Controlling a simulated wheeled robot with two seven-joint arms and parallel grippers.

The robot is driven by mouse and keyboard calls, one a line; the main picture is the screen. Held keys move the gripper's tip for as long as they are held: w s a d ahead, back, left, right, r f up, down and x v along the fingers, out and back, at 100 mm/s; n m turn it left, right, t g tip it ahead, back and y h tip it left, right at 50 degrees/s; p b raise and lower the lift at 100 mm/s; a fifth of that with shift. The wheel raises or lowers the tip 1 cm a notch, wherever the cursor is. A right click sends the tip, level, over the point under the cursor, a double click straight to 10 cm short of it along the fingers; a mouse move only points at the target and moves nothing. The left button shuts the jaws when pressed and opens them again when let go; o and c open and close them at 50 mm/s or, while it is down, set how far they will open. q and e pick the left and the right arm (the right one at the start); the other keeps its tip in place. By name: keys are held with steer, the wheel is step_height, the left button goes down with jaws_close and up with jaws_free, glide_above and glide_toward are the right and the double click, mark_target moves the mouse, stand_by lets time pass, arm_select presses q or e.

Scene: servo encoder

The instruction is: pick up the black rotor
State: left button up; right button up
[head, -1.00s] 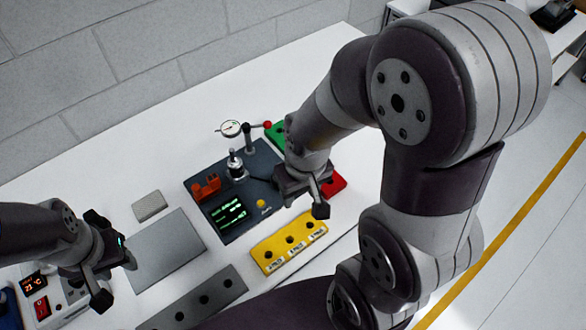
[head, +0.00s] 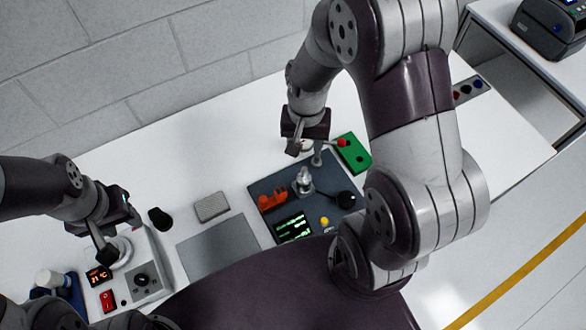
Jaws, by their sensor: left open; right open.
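A black cylinder (head: 160,217) lies on the white table just right of my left gripper. A round black piece (head: 346,199) sits at the right of the dark panel (head: 262,187). I cannot tell which of them is the rotor. My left gripper (head: 121,236) is open and empty, over or beside a pale round plate on the white heater unit (head: 151,279). My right gripper (head: 306,139) is open and empty above the back of the dark panel, close to the dial gauge (head: 306,147), which it partly hides.
The panel carries a metal post (head: 304,181), an orange block (head: 272,200) and a green-lit display (head: 292,228). A grey block (head: 212,207) and grey mat (head: 218,249) lie left. The back left table is clear.

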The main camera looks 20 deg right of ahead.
mark_target(304, 168)
steer(key=f, duration=0.1)
steer(key=s+f, duration=0.1)
steer(key=f, duration=0.1)
steer(key=shift+s+d+f+p, duration=0.2)
steer(key=shift+s+f+p, duration=0.05)
steer(key=shift+s+p, duration=0.1)
steer(key=f, duration=0.1)
steer(key=w+f, duration=0.1)
steer(key=f+p, duration=0.1)
steer(key=shift+w+a+f, duration=0.2)
steer(key=shift+a+f, duration=0.05)
steer(key=shift+f, duration=0.15)
steer(key=f, duration=0.2)
steer(key=f+p, duration=0.1)
steer(key=shift+s, duration=0.25)
steer(key=shift+s+d+f, duration=0.15)
steer(key=shift+f, duration=0.35)
steer(key=shift+c, duration=1.2)
steer(key=shift+w, duration=0.2)
steer(key=c, duration=0.5)
arm_select(q)
steer(key=r, duration=0.3)
steer(key=shift+s+d+r, duration=0.1)
steer(key=shift+s, duration=0.15)
arm_select(e)
jaws_close()
